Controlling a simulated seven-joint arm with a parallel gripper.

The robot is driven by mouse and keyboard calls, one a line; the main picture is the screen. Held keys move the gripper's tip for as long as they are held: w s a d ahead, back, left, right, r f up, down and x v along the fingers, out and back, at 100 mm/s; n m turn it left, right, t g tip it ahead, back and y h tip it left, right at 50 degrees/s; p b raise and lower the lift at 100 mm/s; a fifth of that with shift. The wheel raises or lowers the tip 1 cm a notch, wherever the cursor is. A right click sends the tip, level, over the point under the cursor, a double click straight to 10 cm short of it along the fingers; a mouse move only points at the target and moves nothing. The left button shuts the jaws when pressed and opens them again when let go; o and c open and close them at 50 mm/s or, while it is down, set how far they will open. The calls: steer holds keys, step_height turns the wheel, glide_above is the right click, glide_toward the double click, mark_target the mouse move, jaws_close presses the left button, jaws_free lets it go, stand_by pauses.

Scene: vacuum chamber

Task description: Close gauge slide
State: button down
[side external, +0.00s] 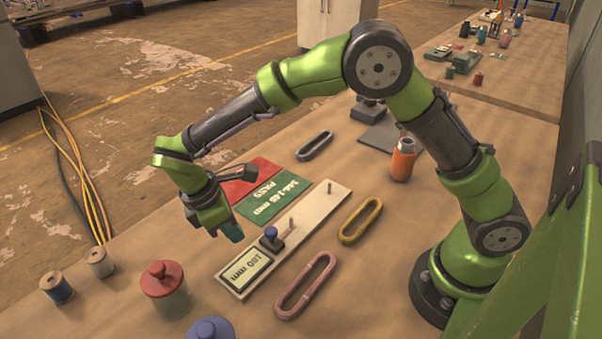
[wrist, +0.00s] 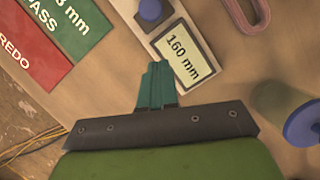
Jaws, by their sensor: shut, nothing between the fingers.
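The gauge is a long pale plate (side external: 312,207) lying on the table, with a display (side external: 245,268) at its near end. The display reads 160 mm in the wrist view (wrist: 184,57). The slide's blue knob (side external: 270,238) stands beside the display; it also shows at the top of the wrist view (wrist: 150,9). Grey pins (side external: 291,223) rise from the plate, one nearer the knob and one near the far end. My gripper (side external: 233,233) is shut and empty, left of the knob and apart from it. Its teal fingertips (wrist: 158,68) overlap the display's left edge in the wrist view.
Pink (side external: 305,285), yellow (side external: 361,221) and grey (side external: 314,146) oval links lie around the gauge. A green PASS mat (side external: 268,197) and red REDO mat (side external: 245,177) lie behind. A red-lidded jar (side external: 164,285), blue-lidded jar (side external: 211,330) and spools (side external: 57,287) stand at the front left.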

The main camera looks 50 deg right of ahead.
steer(key=shift+s+d+f, duration=0.15)
steer(key=shift+s+d, duration=0.15)
steer(key=shift+d, duration=0.3)
steer(key=shift+s+d+f, duration=0.1)
steer(key=shift+s+d, duration=0.2)
steer(key=shift+d, duration=0.35)
steer(key=shift+s+d+f, duration=0.15)
steer(key=shift+s+d, duration=0.15)
steer(key=shift+d, duration=0.3)
steer(key=d, duration=0.5)
steer(key=shift+a, duration=0.1)
